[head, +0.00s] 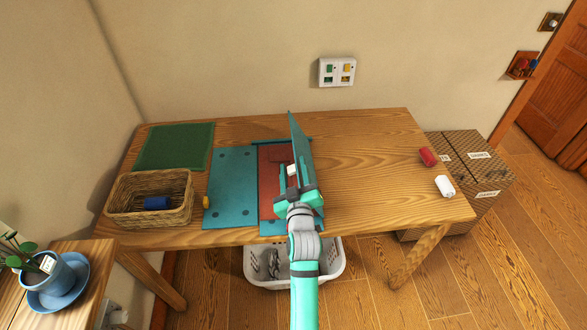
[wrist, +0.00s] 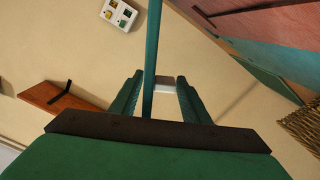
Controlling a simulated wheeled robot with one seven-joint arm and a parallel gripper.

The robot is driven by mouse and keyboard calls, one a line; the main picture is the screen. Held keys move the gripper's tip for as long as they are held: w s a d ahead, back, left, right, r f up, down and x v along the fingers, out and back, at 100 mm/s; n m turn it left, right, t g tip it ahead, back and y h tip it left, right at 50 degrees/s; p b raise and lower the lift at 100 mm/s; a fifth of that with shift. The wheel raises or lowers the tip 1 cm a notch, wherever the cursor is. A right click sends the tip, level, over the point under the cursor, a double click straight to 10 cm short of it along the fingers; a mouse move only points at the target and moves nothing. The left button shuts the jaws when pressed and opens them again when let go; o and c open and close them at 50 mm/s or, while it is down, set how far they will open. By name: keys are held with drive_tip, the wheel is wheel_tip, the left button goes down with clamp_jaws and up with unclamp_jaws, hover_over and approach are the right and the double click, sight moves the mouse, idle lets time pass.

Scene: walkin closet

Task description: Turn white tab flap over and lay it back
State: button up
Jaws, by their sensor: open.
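The flap (head: 301,143) is a thin teal panel standing nearly upright on the table, seen almost edge-on. Its white tab (head: 291,169) shows on its left side. A red-brown area (head: 270,180) lies exposed left of the flap, beside a flat teal panel (head: 232,180). My gripper (head: 297,187) is at the flap's near edge. In the wrist view, my open gripper (wrist: 157,88) has its fingers on either side of the flap's edge (wrist: 152,50), with the white tab (wrist: 169,86) between the fingers. I cannot tell whether a finger touches the flap.
A wicker basket (head: 122,207) with a blue item (head: 157,203) and a green mat (head: 174,146) are on the left. Red (head: 428,156) and white (head: 444,186) items lie on the right. The table (head: 370,170) between is clear. A white laundry basket (head: 333,264) stands below.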

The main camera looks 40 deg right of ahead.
clamp_jaws()
drive_tip(key=shift+w, duration=0.2)
idle(0.6)
